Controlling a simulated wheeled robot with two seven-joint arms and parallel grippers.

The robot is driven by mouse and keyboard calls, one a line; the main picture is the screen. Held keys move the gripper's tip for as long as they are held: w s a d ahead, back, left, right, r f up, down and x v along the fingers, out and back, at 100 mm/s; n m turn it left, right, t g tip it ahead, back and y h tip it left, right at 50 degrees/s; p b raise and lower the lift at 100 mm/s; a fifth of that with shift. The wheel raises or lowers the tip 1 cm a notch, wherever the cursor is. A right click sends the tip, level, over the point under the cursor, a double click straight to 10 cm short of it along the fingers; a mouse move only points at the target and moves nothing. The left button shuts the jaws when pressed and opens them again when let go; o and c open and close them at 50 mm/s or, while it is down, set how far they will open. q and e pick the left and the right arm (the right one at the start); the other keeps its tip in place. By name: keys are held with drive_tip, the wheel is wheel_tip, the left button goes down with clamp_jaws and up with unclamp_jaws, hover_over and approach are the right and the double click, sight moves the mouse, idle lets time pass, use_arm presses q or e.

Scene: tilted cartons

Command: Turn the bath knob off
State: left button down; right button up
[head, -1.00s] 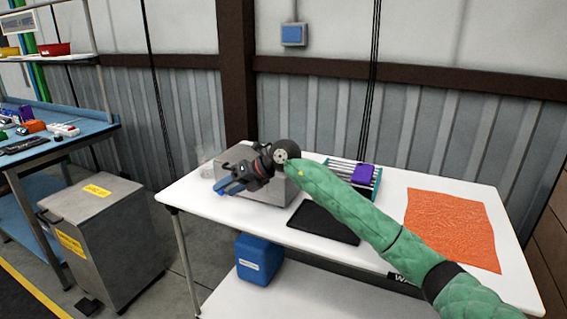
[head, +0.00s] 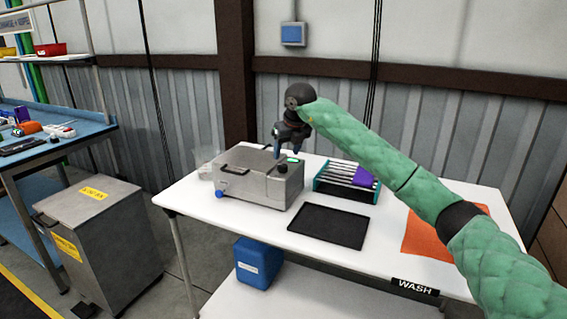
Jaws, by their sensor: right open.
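The bath is a grey metal box (head: 252,200) on the white table, with a dark handle on its lid. A dark round knob (head: 282,169) sits at its right end, near a small green-lit display (head: 294,158). A blue knob or tap (head: 220,194) sticks out low at its front left corner. My right gripper (head: 286,153) points down just above the bath's back right part, close behind the dark knob. It is open with nothing seen between its fingers; I cannot tell if it touches the bath. My left gripper is not in view.
An orange cloth (head: 425,238) is partly behind my right arm. A clear container (head: 205,163) stands at left.

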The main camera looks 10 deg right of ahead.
sight(283, 165)
drive_tip(key=p+x, duration=0.1)
drive_tip(key=x, duration=0.5)
drive_tip(key=shift+a, duration=0.1)
drive_tip(key=c, duration=1)
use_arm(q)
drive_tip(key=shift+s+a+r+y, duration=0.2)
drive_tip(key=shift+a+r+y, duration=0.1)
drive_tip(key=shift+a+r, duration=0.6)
